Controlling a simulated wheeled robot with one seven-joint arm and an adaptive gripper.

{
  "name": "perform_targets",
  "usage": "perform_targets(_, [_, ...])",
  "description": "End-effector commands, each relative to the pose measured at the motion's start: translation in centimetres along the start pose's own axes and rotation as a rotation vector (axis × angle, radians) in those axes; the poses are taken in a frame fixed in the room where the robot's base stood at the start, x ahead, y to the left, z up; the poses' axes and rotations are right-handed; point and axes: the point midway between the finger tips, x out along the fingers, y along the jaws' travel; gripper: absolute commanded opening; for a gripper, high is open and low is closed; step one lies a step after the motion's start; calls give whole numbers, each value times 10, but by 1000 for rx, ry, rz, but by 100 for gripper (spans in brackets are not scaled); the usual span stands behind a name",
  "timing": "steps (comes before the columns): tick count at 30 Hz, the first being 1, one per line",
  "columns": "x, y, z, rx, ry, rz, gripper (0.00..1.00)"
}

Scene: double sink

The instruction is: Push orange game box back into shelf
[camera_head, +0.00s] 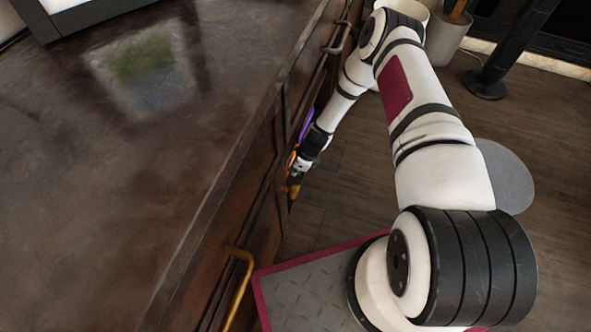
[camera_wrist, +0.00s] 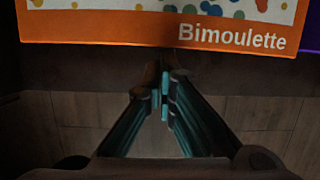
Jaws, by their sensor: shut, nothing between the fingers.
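The orange game box (camera_wrist: 110,28) fills the top of the wrist view. Its orange edge carries the white word "Bimoulette", and colored dots show on its white face. My gripper (camera_wrist: 163,92) is shut and empty, with its fingertips pointing at the box, just below its lower orange edge in the picture. I cannot tell whether they touch it. In the head view my gripper (camera_head: 297,168) is low beside the cabinet front, and a small orange patch shows there. The shelf interior is mostly hidden.
A purple item (camera_wrist: 310,35) stands right of the box. The dark countertop (camera_head: 150,170) fills the left of the head view, with brass handles (camera_head: 240,285) along the cabinet front. Wooden floor (camera_head: 345,180) lies open to the right; plant pots (camera_head: 446,38) stand at the back.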

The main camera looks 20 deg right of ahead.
Motion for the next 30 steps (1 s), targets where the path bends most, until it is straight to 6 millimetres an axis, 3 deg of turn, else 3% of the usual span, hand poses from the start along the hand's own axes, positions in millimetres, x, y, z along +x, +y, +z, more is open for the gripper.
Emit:
perform_targets(3, [-12, 0, 0, 0, 0, -1, 0])
perform_targets(19, [-39, 0, -98, 4, 0, 0, 0])
perform_targets(24, [-43, 0, -112, 1, 0, 0, 0])
perform_targets(30, [-44, 0, -116, 0, 0, 0, 0])
